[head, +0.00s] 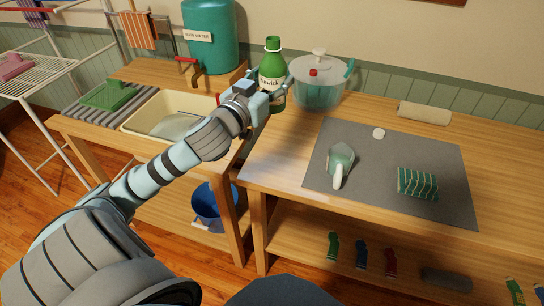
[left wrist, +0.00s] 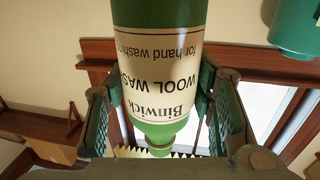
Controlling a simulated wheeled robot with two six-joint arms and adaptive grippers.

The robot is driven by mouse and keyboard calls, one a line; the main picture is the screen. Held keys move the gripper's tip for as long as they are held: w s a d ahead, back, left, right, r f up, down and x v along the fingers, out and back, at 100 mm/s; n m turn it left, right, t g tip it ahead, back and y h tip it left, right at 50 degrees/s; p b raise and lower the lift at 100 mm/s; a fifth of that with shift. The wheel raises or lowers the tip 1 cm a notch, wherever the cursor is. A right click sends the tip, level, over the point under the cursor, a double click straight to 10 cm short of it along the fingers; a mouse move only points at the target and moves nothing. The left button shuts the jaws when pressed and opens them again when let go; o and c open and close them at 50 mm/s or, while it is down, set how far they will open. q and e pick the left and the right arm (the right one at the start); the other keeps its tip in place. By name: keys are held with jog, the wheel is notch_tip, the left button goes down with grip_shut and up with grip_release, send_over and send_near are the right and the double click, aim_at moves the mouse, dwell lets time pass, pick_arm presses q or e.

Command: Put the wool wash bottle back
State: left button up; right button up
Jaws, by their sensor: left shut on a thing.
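The wool wash bottle (head: 272,68) is green with a cream label and a green cap. It is upright at the back of the wooden worktop, left of the lidded pot. My left gripper (head: 264,98) is shut on it, and its fingers hide part of the lower body. In the left wrist view the bottle (left wrist: 158,60) sits between both fingers, its label reading "Binwick wool wash" upside down. I cannot tell whether its base touches the wood. My right gripper is not in view.
A clear lidded pot (head: 318,82) stands close right of the bottle. A teal water tank (head: 210,35) and a cream basin (head: 140,127) are to the left. A grey mat (head: 390,200) holds an iron (head: 341,163), a folded striped cloth (head: 417,183) and a white piece (head: 379,133).

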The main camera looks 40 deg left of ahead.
pick_arm(q)
jog(key=f+b, duration=0.4)
jog(key=f, duration=0.5)
jog(key=f+b, duration=0.3)
jog(key=f, duration=0.7)
jog(key=shift+s+a+b, duration=0.1)
jog(key=shift+s+b, duration=0.1)
jog(key=shift+b, duration=0.2)
jog(key=shift+f, duration=0.25)
jog(key=shift+r, duration=0.15)
jog(key=o, duration=1.3)
jog(key=shift+r, duration=0.1)
jog(key=s, duration=0.4)
jog(key=s+d+p, duration=0.1)
jog(key=s, duration=0.3)
jog(key=s+d, duration=0.1)
jog(key=s, duration=0.2)
jog(key=shift+s+p, duration=0.3)
jog(key=shift+s, duration=0.1)
